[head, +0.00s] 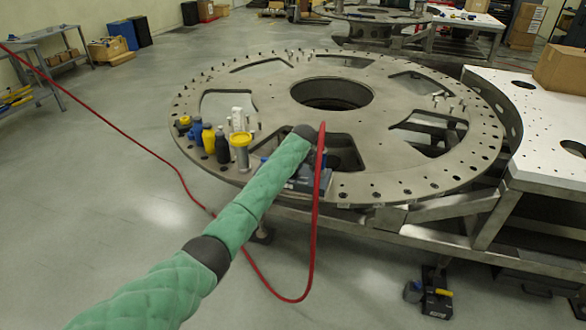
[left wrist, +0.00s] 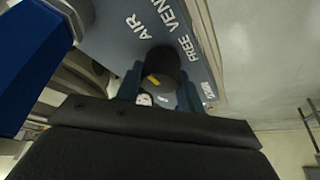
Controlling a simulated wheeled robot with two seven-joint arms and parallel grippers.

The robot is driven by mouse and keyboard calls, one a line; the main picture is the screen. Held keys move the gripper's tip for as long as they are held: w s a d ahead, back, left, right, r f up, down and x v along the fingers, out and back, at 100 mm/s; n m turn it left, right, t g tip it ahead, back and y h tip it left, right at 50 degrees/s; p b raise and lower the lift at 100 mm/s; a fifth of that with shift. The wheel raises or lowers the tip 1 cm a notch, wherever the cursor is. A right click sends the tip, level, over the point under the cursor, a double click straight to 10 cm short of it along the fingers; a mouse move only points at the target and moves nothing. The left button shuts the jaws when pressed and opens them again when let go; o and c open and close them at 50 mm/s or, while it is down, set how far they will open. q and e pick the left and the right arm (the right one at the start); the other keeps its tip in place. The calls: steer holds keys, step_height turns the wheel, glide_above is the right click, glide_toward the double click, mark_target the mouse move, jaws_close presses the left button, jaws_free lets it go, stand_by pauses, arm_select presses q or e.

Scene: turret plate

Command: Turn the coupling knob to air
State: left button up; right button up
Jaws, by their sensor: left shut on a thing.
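The coupling knob (left wrist: 160,70) is a dark round cylinder with a yellow mark, seen in the left wrist view. It stands on a blue-grey panel (left wrist: 108,30) with white letters reading AIR, VENT and FREE. My left gripper (left wrist: 158,88) has a blue finger on each side of the knob and is shut on it. In the head view, my green-sleeved left arm reaches the blue-grey unit (head: 312,184) at the near edge of the turret plate (head: 290,95). The arm's end hides the knob there. Which label the mark points to, I cannot tell. My right gripper is not in view.
A red hose (head: 314,220) loops over the plate's near edge beside the unit and down to the floor. Bottles and a yellow-lidded jar (head: 240,150) stand left of my arm. A white-topped table (head: 535,120) is at right. A tool (head: 437,300) lies on the floor.

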arm_select(q)
steer(key=shift+r, duration=0.1)
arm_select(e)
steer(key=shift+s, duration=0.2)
arm_select(q)
steer(key=o, duration=1)
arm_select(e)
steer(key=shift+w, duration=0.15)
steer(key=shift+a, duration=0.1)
arm_select(q)
steer(key=shift+s+d+r+b, duration=0.1)
steer(key=shift+r+b, duration=0.15)
steer(key=shift+b, duration=0.05)
steer(key=b+v, duration=0.2)
steer(key=v, duration=0.3)
steer(key=shift+s+r, duration=0.15)
steer(key=shift+r, duration=0.25)
steer(key=shift+s+d+r, duration=0.15)
steer(key=shift+s+r, duration=0.05)
steer(key=shift+r, duration=0.4)
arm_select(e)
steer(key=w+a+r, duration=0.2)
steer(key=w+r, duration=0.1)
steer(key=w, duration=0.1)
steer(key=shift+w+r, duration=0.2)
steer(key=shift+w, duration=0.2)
